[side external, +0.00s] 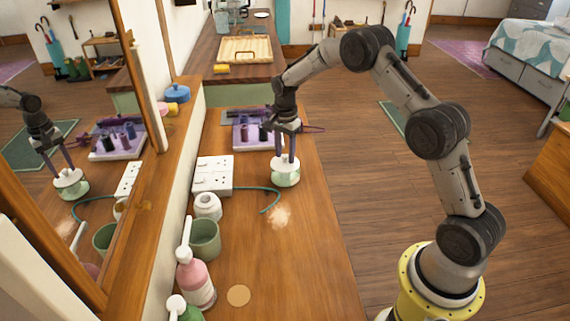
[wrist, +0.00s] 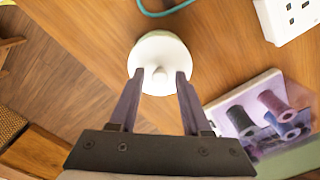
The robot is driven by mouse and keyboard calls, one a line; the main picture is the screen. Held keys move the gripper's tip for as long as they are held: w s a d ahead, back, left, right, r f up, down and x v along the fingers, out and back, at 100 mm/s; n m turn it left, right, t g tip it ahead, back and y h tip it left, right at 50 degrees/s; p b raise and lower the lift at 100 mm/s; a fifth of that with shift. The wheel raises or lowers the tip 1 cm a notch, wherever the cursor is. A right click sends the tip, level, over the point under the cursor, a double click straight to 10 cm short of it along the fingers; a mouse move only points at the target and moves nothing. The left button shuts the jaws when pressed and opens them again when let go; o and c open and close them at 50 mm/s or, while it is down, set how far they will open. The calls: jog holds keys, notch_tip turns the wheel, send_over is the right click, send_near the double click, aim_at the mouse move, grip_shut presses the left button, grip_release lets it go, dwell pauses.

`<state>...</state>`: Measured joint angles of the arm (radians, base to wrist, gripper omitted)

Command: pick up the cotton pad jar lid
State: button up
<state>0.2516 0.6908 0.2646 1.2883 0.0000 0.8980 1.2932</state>
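The cotton pad jar (side external: 286,181) is a squat pale green jar standing on the wooden counter. Its round white lid (side external: 285,163) sits on top and shows from above in the wrist view (wrist: 162,50). A small knob (wrist: 160,75) stands up from the lid. My gripper (side external: 286,155) points down over the lid. In the wrist view my gripper (wrist: 160,74) has its two purple fingers apart, one on each side of the knob, with visible gaps between. I cannot tell whether the fingertips touch the lid's top.
A tray of thread spools (side external: 252,136) lies behind the jar. A white socket block (side external: 213,175) with a green cable (side external: 270,198) is to its left. A white pot (side external: 208,206), green cup (side external: 204,238) and pink pump bottle (side external: 195,279) stand nearer. Counter right of the jar is clear.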

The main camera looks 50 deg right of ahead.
grip_shut()
jog(key=shift+r, duration=0.1)
